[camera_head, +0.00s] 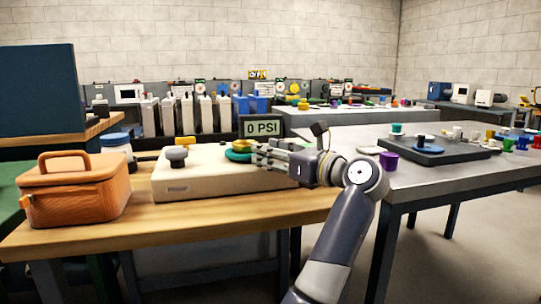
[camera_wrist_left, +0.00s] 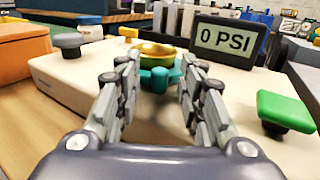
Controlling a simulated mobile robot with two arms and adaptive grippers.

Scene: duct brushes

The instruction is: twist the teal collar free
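The teal collar (camera_wrist_left: 160,79) sits under a gold ring (camera_wrist_left: 156,52) on top of the cream box (camera_wrist_left: 75,88). In the head view, only part of the teal collar (camera_head: 236,156) shows beside my gripper, with the gold ring (camera_head: 242,145) above it. My left gripper (camera_wrist_left: 159,68) is open, with one finger on each side of the collar; I cannot tell whether either touches it. In the head view, my left gripper (camera_head: 256,155) reaches it from the right. My right gripper is not in view.
A grey knob (camera_head: 176,156) stands on the box's left part. A display (camera_head: 261,126) behind reads 0 PSI. An orange bag (camera_head: 75,192) stands left on the wooden table (camera_head: 215,220). A green-topped knob (camera_wrist_left: 286,110) is right of my fingers. A purple cup (camera_head: 389,162) stands on the grey table.

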